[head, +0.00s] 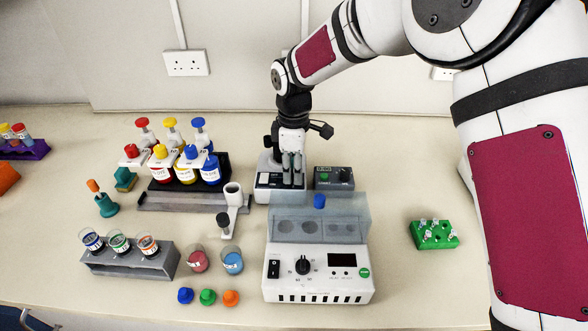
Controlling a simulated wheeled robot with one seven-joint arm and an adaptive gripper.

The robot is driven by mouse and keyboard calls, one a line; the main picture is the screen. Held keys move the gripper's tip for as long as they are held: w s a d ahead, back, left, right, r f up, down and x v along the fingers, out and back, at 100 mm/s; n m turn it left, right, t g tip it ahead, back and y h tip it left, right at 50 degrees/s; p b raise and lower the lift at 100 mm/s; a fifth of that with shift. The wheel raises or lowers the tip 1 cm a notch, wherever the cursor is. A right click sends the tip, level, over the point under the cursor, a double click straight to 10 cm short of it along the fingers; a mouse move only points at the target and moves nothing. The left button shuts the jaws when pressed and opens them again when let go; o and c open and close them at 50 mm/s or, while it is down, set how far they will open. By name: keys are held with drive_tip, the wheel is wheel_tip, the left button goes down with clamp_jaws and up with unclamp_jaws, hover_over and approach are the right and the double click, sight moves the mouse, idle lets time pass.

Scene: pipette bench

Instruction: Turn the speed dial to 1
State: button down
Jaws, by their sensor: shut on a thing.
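A small white and grey device (267,181) stands at the back middle of the bench, with a dark label on the left of its top face. My gripper (292,183) reaches down onto the right part of this face. Its fingers are close together and shut on what appears to be the speed dial. The fingers hide the dial, so its pointer and marks cannot be read. A larger white machine (320,287) in front has a black knob (303,265) with printed marks around it, a switch and a dark display. My gripper is well apart from that knob.
A grey box (334,178) with a green button stands close right of my gripper. A clear lid (320,217) with a blue knob rises in front. Racked bottles (187,167) stand left, and a green rack (433,234) stands right. The bench between the machine and green rack is clear.

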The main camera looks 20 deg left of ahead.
drive_tip(key=m+b, duration=0.1)
drive_tip(key=m, duration=1.2)
drive_tip(key=shift+m, duration=0.3)
drive_tip(key=shift+m+p, duration=0.45)
drive_tip(key=shift+m, duration=1.55)
drive_tip(key=c, duration=1.3)
unclamp_jaws()
wheel_tip(320, 180, up, 12)
